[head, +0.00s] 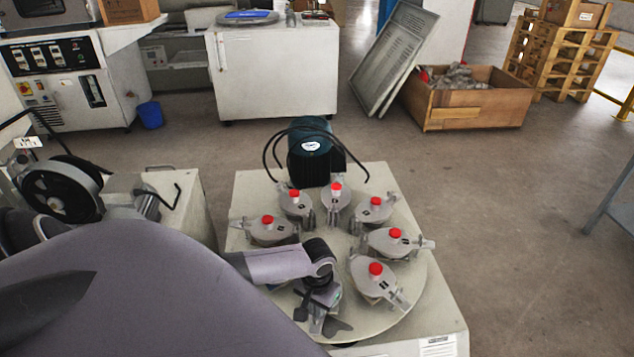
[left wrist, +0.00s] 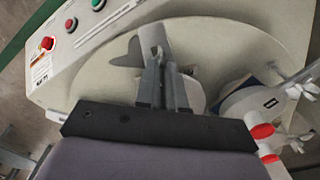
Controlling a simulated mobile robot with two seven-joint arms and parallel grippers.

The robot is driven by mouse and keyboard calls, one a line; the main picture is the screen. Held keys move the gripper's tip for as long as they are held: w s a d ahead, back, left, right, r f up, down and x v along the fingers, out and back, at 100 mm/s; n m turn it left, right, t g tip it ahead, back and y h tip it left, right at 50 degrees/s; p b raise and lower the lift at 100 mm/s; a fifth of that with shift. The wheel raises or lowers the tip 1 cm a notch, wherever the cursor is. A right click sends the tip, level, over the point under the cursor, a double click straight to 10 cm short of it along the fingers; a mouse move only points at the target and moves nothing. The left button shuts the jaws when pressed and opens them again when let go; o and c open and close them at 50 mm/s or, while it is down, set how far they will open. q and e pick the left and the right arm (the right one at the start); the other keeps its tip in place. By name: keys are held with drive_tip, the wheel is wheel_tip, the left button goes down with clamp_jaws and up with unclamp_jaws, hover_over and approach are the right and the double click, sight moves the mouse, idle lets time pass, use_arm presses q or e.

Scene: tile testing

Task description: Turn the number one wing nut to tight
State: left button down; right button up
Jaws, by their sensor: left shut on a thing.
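My left gripper (head: 317,306) is over the front edge of the round plate (head: 405,318) on the machine. My right gripper is in neither view.
Several other grey pots with red knobs (head: 375,268) and side wing nuts stand around the plate, close to my gripper on the right. A dark motor (head: 311,158) stands behind them. Red and green buttons (left wrist: 71,24) are on the machine's edge.

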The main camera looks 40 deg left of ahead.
use_arm(q)
drive_tip(key=m+p, duration=0.2)
drive_tip(key=m, duration=0.1)
drive_tip(key=shift+r, duration=0.15)
drive_tip(key=shift+m, duration=0.4)
drive_tip(key=m+p, duration=0.1)
drive_tip(key=m, duration=0.3)
drive_tip(key=shift+m+p, duration=0.3)
drive_tip(key=shift+p, duration=0.1)
drive_tip(key=shift+m, duration=1.2)
drive_tip(key=shift+f+m, duration=0.2)
drive_tip(key=shift+m, duration=0.9)
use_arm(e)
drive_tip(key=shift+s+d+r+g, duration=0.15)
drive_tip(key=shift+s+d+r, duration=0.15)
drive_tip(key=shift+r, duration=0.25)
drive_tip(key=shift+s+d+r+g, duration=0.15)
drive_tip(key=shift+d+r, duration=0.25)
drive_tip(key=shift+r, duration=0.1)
use_arm(q)
drive_tip(key=c, duration=1.2)
unclamp_jaws()
drive_tip(key=shift+c, duration=0.2)
